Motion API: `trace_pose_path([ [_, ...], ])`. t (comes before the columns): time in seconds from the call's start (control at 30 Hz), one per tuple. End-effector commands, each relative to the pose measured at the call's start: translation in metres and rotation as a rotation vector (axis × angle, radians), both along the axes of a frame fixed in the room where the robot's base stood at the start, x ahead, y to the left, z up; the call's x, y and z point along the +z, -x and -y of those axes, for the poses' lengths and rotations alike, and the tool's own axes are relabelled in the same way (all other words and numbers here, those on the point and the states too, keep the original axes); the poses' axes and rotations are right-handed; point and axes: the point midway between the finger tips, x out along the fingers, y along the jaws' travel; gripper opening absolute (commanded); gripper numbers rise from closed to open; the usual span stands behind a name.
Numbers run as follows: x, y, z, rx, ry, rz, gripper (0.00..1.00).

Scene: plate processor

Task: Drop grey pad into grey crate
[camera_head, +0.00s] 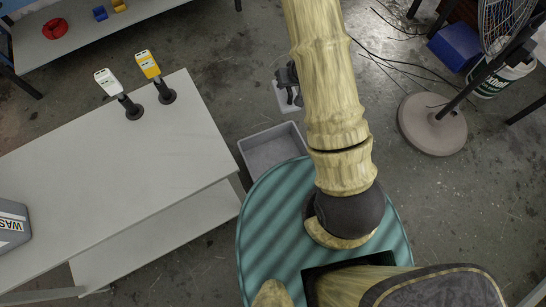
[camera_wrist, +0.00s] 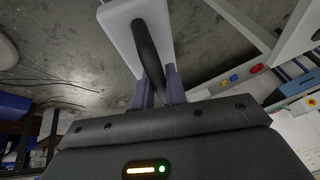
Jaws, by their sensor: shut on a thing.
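The grey pad is a pale flat plate with a dark bar-like handle. It fills the top middle of the wrist view (camera_wrist: 120,30) and shows partly beside my gripper in the head view (camera_head: 281,98). My gripper (camera_wrist: 158,90) is shut on the dark handle, with a purple finger on each side. In the head view my gripper (camera_head: 288,84) hangs past the far end of the grey crate (camera_head: 247,152). The crate is an open rectangular bin on the floor, and its visible inside looks empty. My arm and base hide its right and near parts.
A white table (camera_head: 130,165) stands left of the crate, with two handheld devices (camera_head: 105,82) on stands and a grey bin (camera_head: 12,225). A fan base (camera_head: 432,123), a blue box (camera_head: 456,46) and cables lie right. Another table (camera_head: 75,40) stands at the far left.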

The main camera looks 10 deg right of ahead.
Motion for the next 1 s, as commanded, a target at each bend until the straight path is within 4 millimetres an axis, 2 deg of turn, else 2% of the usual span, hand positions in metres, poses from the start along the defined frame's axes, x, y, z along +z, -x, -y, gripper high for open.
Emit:
trace_pose_path([
  [0.13, -0.009, -0.001, -0.002, 0.001, 0.0, 0.001, 0.0],
  [0.27, -0.032, -0.003, 0.001, -0.015, 0.001, 0.002, 0.0],
  [1.0, -0.21, -0.024, 0.005, -0.136, 0.011, 0.015, 0.0],
])
